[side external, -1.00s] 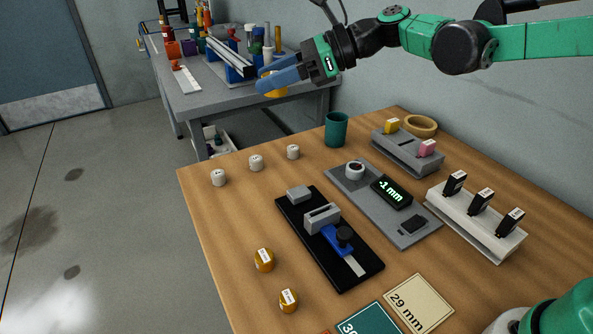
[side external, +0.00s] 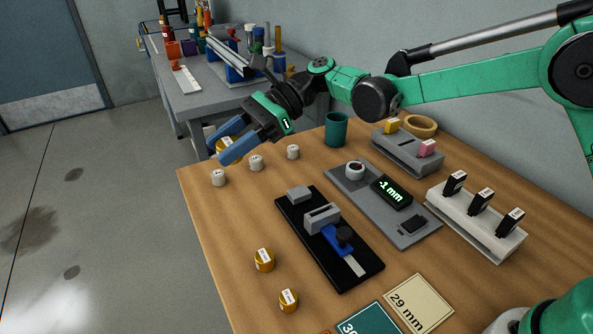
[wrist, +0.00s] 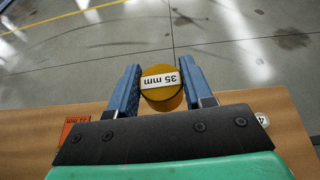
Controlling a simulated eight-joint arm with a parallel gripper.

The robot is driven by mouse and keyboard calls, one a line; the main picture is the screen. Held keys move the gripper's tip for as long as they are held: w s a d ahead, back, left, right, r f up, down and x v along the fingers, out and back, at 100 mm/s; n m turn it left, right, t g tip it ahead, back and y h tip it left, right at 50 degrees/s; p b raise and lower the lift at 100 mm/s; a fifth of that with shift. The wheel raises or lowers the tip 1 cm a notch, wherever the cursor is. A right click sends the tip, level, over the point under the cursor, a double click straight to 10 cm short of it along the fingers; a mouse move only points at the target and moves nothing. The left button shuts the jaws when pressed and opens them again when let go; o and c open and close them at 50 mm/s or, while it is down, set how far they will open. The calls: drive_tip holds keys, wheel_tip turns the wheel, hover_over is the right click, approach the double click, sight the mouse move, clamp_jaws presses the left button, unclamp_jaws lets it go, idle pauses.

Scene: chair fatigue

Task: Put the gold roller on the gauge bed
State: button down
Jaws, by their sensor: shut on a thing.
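My gripper (side external: 224,148) is shut on a gold roller (side external: 226,143), held in the air near the table's far left edge. In the wrist view the gold roller (wrist: 164,99) sits between the blue fingers, with a "35 mm" label that reads upside down. A black base (side external: 315,238) with grey blocks and a blue slider lies on the wooden table. Beside it is a grey plate (side external: 409,234) with a display reading "-1 mm" and a white round piece. I cannot tell which is the gauge bed.
Several white rollers (side external: 256,163) stand along the table's far left edge, close below my gripper. A teal cup (side external: 336,130), a grey rack (side external: 406,155) and a white rack (side external: 476,226) stand farther right. Cards (side external: 419,303) lie in front. A grey bench (side external: 185,105) stands behind.

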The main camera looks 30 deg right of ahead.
sight(246, 233)
wheel_tip(246, 233, down, 16)
drive_tip(key=shift+f, duration=0.15)
drive_tip(key=shift+f, duration=0.1)
idle(0.3)
drive_tip(key=shift+c, duration=1.7)
unclamp_jaws()
drive_tip(key=shift+f, duration=0.1)
